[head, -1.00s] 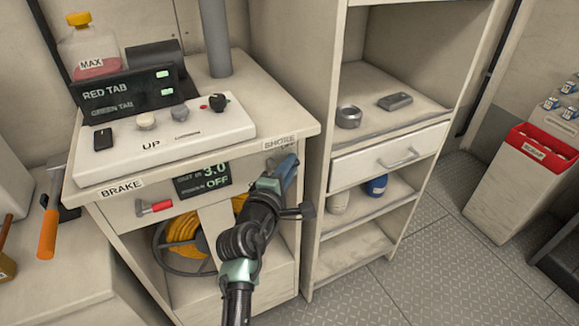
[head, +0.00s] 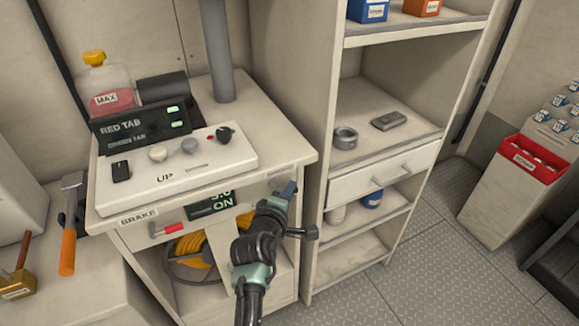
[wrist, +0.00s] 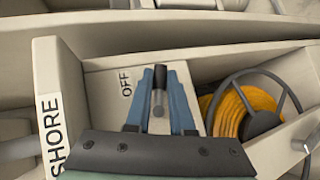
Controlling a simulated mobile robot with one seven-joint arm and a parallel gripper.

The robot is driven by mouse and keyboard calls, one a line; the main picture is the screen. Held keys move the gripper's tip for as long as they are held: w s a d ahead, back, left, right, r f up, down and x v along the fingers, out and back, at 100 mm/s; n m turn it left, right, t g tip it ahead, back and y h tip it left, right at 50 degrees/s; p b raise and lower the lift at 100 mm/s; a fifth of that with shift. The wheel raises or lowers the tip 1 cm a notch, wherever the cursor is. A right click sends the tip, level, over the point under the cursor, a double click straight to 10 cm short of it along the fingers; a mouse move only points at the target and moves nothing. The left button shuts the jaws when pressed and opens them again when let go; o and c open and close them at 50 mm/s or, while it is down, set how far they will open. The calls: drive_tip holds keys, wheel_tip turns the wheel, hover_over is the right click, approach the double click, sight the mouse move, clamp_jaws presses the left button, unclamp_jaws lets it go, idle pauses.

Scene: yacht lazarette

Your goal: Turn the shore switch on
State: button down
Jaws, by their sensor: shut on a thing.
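The shore switch (wrist: 159,97) shows in the wrist view as a small grey lever with a dark tip, on a pale panel beside an OFF label (wrist: 125,83). My gripper (wrist: 160,80) has its blue fingers shut on the lever, one on each side. In the head view my gripper (head: 288,190) is at the front right of the cabinet, below its top edge, and hides the switch. The display (head: 211,204) on the cabinet front reads ON, its upper line partly covered by the top's edge. The SHORE label (wrist: 55,132) is at the left in the wrist view.
A red-handled brake lever (head: 168,229) is on the cabinet front at left. A yellow cable reel (wrist: 245,112) sits right of my fingers in the wrist view. A shelf unit with a drawer (head: 385,175) stands close on the right.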

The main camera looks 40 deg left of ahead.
drive_tip(key=shift+s+a+f+m+g+y+b, duration=0.15)
drive_tip(key=shift+s+f+m+g+y, duration=0.3)
drive_tip(key=shift+m+g, duration=1)
drive_tip(key=shift+s+a+f+m+g+y+b, duration=0.15)
drive_tip(key=shift+s+f+m+g+y, duration=0.3)
drive_tip(key=shift+g, duration=1.7)
drive_tip(key=shift+s+a+f+m+g+y, duration=0.25)
drive_tip(key=shift+m+g+y, duration=0.25)
drive_tip(key=shift+m+g, duration=1)
drive_tip(key=shift+s+g, duration=0.1)
drive_tip(key=shift+g, duration=0.3)
drive_tip(key=c, duration=0.8)
unclamp_jaws()
drive_tip(key=shift+r, duration=0.1)
drive_tip(key=p+v, duration=0.1)
drive_tip(key=v, duration=1.2)
